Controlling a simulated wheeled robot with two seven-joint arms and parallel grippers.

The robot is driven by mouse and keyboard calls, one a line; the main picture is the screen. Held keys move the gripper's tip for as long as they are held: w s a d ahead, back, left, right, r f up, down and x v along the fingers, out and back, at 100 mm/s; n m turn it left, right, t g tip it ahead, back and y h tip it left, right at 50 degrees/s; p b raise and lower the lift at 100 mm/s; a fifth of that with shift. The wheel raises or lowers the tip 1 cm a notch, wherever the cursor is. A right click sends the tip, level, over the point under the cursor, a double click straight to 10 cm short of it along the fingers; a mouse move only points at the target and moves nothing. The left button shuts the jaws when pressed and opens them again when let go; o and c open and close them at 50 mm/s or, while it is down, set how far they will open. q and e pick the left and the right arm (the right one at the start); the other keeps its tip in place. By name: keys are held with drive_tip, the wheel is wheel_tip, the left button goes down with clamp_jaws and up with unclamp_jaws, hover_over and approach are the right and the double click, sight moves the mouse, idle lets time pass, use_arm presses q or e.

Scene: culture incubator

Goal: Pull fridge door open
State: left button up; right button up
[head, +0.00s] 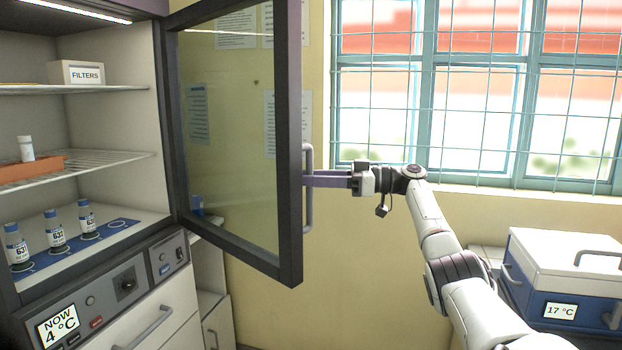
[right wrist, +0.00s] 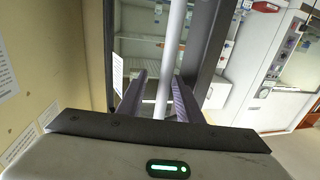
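The fridge door (head: 292,150) is a dark-framed glass door. It stands swung wide open to the right of the lit cabinet, its grey vertical bar handle (head: 309,218) on the outer side. My right gripper (head: 318,180) is at the handle's middle, reaching in from the right. In the right wrist view, the handle bar (right wrist: 166,60) runs between the two fingers (right wrist: 160,98), with a gap visible beside it, so the gripper looks open around the bar. Exact contact is hard to tell. My left gripper is out of view.
Inside the cabinet are a FILTERS box (head: 76,73), an orange rack (head: 30,168) with a white bottle, and several labelled bottles (head: 55,230). A display (head: 58,324) reads 4 °C. A blue-white cooler box (head: 565,275) stands at right. A barred window is behind my right arm.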

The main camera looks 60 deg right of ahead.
drive_tip(key=b+v, duration=0.1)
drive_tip(key=v, duration=0.9)
drive_tip(key=shift+s+b, duration=0.2)
drive_tip(key=shift+b, duration=0.2)
drive_tip(key=shift+r, duration=0.1)
